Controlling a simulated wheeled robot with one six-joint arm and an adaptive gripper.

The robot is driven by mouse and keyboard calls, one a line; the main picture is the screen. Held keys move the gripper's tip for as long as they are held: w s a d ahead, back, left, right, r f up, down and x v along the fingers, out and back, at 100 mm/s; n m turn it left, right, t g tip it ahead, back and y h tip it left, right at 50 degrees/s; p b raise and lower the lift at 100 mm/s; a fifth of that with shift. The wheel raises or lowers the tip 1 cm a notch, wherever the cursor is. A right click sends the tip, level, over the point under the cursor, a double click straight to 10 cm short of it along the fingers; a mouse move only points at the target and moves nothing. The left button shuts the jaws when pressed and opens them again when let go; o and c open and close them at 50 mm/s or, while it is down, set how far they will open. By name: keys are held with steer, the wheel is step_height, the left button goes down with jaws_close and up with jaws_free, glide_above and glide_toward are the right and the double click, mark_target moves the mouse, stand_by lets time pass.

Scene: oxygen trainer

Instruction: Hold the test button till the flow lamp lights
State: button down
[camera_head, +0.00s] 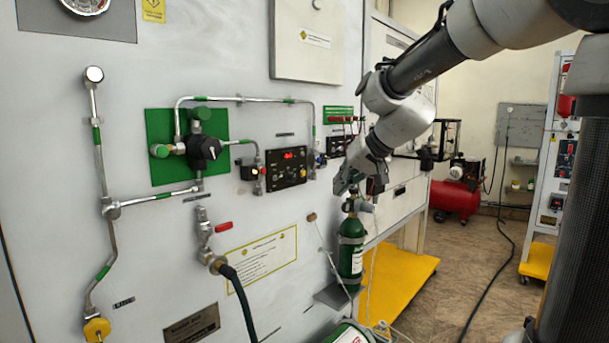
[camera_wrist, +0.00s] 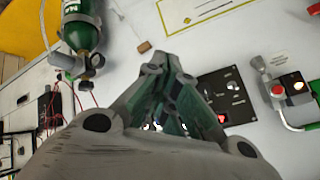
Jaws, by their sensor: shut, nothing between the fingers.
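A black panel (camera_head: 287,168) with a red lit display is on the pale wall; in the wrist view (camera_wrist: 232,88) my fingers hide part of it. A small dark box (camera_head: 250,173) beside it carries a red button (camera_wrist: 277,89) and a bright pale lamp (camera_wrist: 298,86). I cannot read which control is the test button or which lamp is the flow lamp. My gripper (camera_head: 342,186) is shut and empty, to the right of the panel in the head view. In the wrist view its fingers (camera_wrist: 170,62) meet in front of the wall. I see no contact with the red button.
A green cylinder (camera_head: 350,250) stands just below my gripper. Metal pipes and a black knob (camera_head: 205,148) on a green plate are at left. A red-handled valve (camera_head: 222,227) with a hose is below. The floor (camera_head: 465,275) at right is partly open.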

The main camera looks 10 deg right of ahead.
steer(key=w+a, duration=0.5)
steer(key=w, duration=0.2)
stand_by(0.3)
steer(key=shift+a, duration=0.15)
stand_by(1.2)
steer(key=shift+w+a, duration=0.2)
steer(key=shift+w, duration=0.15)
steer(key=shift+w+a, duration=0.25)
steer(key=shift+w, duration=0.05)
stand_by(0.6)
steer(key=shift+s+d, duration=0.1)
stand_by(1.9)
steer(key=shift+s+d, duration=0.4)
steer(key=shift+s, duration=0.15)
steer(key=s+d, duration=0.1)
steer(key=s, duration=0.1)
steer(key=s+d, duration=0.2)
stand_by(0.5)
